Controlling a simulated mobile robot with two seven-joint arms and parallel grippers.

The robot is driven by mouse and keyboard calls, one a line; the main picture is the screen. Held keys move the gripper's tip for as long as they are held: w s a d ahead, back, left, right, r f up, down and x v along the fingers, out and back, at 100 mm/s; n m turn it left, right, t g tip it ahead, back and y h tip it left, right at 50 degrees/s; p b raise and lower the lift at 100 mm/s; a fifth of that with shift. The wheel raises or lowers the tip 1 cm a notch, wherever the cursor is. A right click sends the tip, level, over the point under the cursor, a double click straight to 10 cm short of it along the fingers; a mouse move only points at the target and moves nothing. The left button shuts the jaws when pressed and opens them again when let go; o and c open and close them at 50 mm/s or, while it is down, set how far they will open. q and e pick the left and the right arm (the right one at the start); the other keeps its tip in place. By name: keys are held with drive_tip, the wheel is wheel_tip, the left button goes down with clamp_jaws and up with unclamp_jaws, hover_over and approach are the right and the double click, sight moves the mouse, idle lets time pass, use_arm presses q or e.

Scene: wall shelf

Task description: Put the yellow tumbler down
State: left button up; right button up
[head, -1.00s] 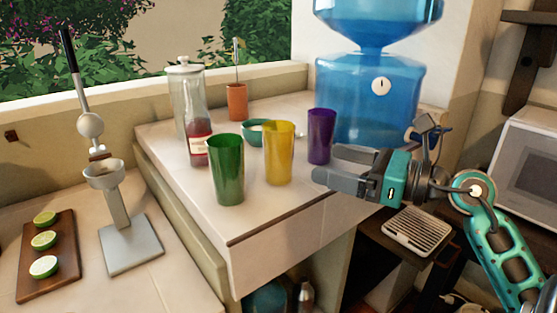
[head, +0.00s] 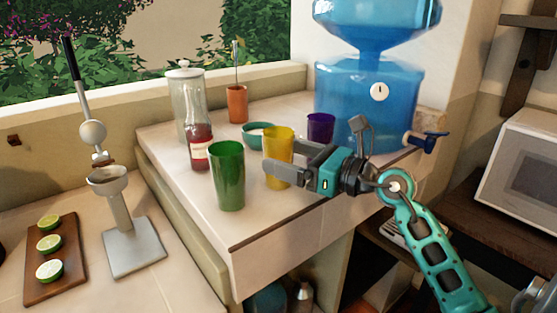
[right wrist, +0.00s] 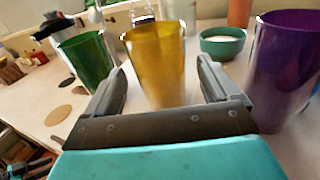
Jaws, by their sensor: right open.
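The yellow tumbler (head: 278,146) stands upright on the tiled counter, between the green tumbler (head: 229,176) and the purple tumbler (head: 320,128). My right gripper (head: 281,160) is open and reaches in from the right at the yellow tumbler. Its near finger passes in front of the tumbler's lower part, and its far finger runs toward the tumbler's back side. In the right wrist view the yellow tumbler (right wrist: 156,62) shows between the two spread fingers, with gaps to both.
The purple tumbler (right wrist: 285,65) is close beside the right finger. A teal bowl (head: 255,136), a red bottle (head: 199,148) and a terracotta pot (head: 237,104) stand behind. A blue water dispenser (head: 365,95) is at the back right. The counter's front edge is bare.

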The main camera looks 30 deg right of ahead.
drive_tip(key=shift+x, duration=1.4)
drive_tip(key=shift+c, duration=0.2)
drive_tip(key=c, duration=1.1)
drive_tip(key=shift+c, duration=0.5)
drive_tip(key=shift+r, duration=0.15)
